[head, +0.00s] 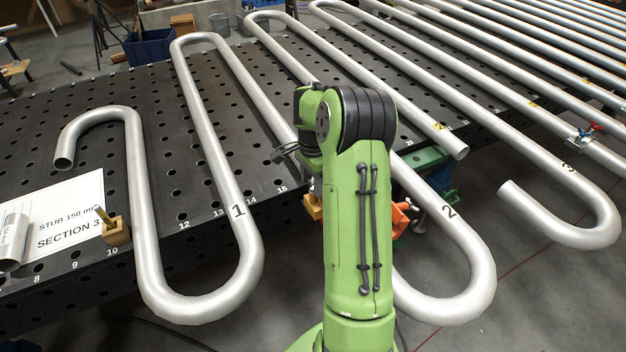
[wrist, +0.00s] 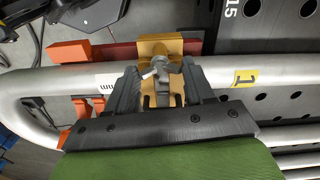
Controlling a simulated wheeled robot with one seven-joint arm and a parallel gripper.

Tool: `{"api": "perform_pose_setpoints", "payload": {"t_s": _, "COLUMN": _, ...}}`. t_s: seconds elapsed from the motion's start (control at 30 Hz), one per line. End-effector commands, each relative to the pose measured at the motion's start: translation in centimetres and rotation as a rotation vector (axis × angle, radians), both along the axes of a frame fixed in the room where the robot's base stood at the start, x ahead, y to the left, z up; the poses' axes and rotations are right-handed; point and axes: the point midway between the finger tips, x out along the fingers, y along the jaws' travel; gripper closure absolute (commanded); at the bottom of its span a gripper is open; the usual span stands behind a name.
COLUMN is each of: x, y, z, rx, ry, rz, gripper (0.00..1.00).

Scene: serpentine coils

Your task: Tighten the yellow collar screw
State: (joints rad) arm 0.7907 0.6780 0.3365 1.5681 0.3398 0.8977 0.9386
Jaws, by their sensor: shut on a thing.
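The yellow collar (wrist: 160,47) sits on a silver pipe in the wrist view, with its grey metal screw (wrist: 160,70) facing me. My gripper (wrist: 161,74) is shut at the collar, one dark finger on each side of the screw. The exact contact between fingers and screw is hard to make out. In the head view my green arm hides the gripper and most of the collar; a small yellow part (head: 314,207) shows left of the arm.
Silver serpentine pipes (head: 239,210) run across a black perforated table (head: 70,105). Orange clamp parts (head: 402,217) lie close right of my arm; orange pieces also show left of the gripper in the wrist view (wrist: 70,52). A wooden block (head: 117,231) stands by the section sign (head: 65,215).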

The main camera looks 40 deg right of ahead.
Motion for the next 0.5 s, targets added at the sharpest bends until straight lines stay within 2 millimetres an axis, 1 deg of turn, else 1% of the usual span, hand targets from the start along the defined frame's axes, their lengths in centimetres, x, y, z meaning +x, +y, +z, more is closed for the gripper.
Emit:
{"api": "perform_pose_setpoints", "payload": {"t_s": 0.03, "x": 0.22, "y": -0.12, "z": 0.33, "rx": -0.007, "ry": -0.009, "rz": 0.001, "gripper": 0.46}}
{"api": "perform_pose_setpoints", "payload": {"t_s": 0.2, "x": 0.15, "y": -0.08, "z": 0.24, "rx": -0.004, "ry": -0.006, "rz": 0.001, "gripper": 0.21}}
{"api": "perform_pose_setpoints", "payload": {"t_s": 0.43, "x": 0.09, "y": -0.05, "z": 0.14, "rx": -0.003, "ry": -0.004, "rz": 0.001, "gripper": 0.21}}
{"api": "perform_pose_setpoints", "payload": {"t_s": 0.5, "x": 0.1, "y": -0.07, "z": 0.41, "rx": -0.004, "ry": -0.004, "rz": 0.001, "gripper": 0.21}}
